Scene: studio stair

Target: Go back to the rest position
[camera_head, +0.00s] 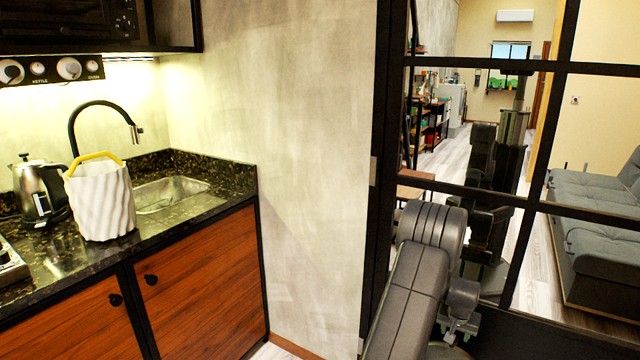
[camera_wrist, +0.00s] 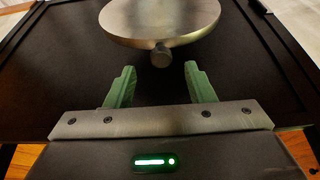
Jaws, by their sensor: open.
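My gripper (camera_wrist: 159,75) shows in the wrist view with its two green fingers apart and nothing between them. Beyond the fingertips are a dark flat panel and a round grey disc with a small knob; I cannot tell whether these are parts of my own body. In the head view my grey arm is folded at the lower right, in front of the black-framed glass partition (camera_head: 483,68).
At left, a dark stone counter (camera_head: 75,262) carries a white ribbed container with a yellow handle (camera_head: 100,203), a metal kettle (camera_head: 38,190) and a sink (camera_head: 168,194) with a black tap (camera_head: 72,125). A grey sofa (camera_head: 597,225) stands beyond the glass. A bare wall (camera_head: 290,150) separates counter and partition.

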